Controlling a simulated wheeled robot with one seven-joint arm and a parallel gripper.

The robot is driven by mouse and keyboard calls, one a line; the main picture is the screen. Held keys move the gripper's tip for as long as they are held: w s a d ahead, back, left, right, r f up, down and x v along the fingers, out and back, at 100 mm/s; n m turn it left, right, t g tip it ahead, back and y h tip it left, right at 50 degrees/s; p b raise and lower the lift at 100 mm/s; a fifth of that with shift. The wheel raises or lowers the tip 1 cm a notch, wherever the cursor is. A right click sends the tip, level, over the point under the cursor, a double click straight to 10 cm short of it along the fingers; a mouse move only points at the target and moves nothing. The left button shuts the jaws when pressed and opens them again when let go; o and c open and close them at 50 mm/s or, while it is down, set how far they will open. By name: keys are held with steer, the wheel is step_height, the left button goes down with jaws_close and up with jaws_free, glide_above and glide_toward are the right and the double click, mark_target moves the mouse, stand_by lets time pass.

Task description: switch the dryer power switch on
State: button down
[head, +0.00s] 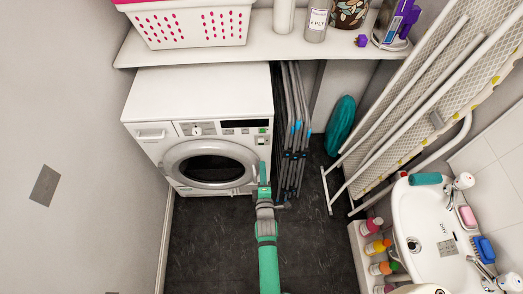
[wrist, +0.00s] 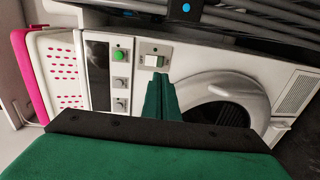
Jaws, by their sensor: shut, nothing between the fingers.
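The white dryer (head: 200,95) stands under the shelf, its round door at the front. On its upper right front a small plate carries a rocker switch (head: 262,140). My green gripper (head: 264,172) is shut and empty, just below the plate. Its fingertips (wrist: 160,82) appear close to the plate; contact cannot be told.
Folded grey racks (head: 292,125) stand close on the dryer's right. An ironing board (head: 420,100) leans on the right wall, above a sink (head: 430,235). The shelf (head: 200,55) overhangs the dryer with a pink-and-white basket (head: 195,25). Dark floor before the dryer is clear.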

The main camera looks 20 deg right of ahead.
glide_toward(261, 144)
steer(key=w, duration=0.3)
steer(key=shift+w+d+f, duration=0.2)
steer(key=shift+w+d, duration=0.25)
steer(key=shift+w, duration=0.3)
steer(key=shift+w+d+f, duration=0.2)
steer(key=shift+w+d, duration=0.2)
steer(key=shift+w, duration=0.3)
steer(key=shift+w, duration=0.15)
